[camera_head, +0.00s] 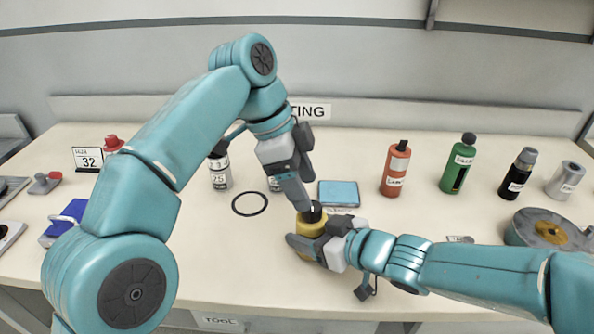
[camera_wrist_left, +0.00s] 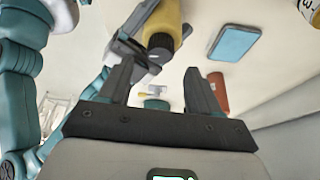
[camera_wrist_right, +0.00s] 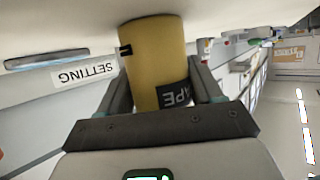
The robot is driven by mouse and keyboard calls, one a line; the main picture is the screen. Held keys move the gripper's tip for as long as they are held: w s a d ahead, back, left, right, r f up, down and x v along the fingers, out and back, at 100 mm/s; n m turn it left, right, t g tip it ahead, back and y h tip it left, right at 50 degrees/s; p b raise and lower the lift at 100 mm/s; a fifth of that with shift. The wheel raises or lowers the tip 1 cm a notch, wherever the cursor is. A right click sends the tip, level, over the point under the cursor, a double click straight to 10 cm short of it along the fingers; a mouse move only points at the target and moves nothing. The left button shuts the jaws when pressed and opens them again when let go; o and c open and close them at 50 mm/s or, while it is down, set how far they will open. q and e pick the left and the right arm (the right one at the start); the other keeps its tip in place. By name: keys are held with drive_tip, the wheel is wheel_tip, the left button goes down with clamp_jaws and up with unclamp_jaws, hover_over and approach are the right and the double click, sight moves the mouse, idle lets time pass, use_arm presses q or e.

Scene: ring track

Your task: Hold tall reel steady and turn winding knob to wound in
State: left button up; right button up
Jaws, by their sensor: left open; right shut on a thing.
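The tall reel (camera_head: 313,228) is a yellow cylinder standing on the bench near the front. A black winding knob (camera_head: 312,212) is on its top. My right gripper (camera_head: 306,246) is shut around the reel's side; in the right wrist view the yellow reel (camera_wrist_right: 153,55) sits between both fingers, with a dark label ending in "APE". My left gripper (camera_head: 303,200) is open and comes down from above, close to the knob. In the left wrist view the knob (camera_wrist_left: 160,44) lies beyond the open fingertips, apart from them. Any knob marking is too small to read.
A blue-topped pad (camera_head: 339,193) lies behind the reel, and a black ring (camera_head: 249,204) lies to its left. Red (camera_head: 396,170), green (camera_head: 458,165) and black (camera_head: 517,174) bottles stand at the back right. A grey disc-like reel (camera_head: 530,228) is near my right arm.

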use_arm(q)
drive_tip(key=shift+v, duration=1.7)
use_arm(e)
drive_tip(key=o, duration=1.2)
drive_tip(key=shift+o, duration=0.2)
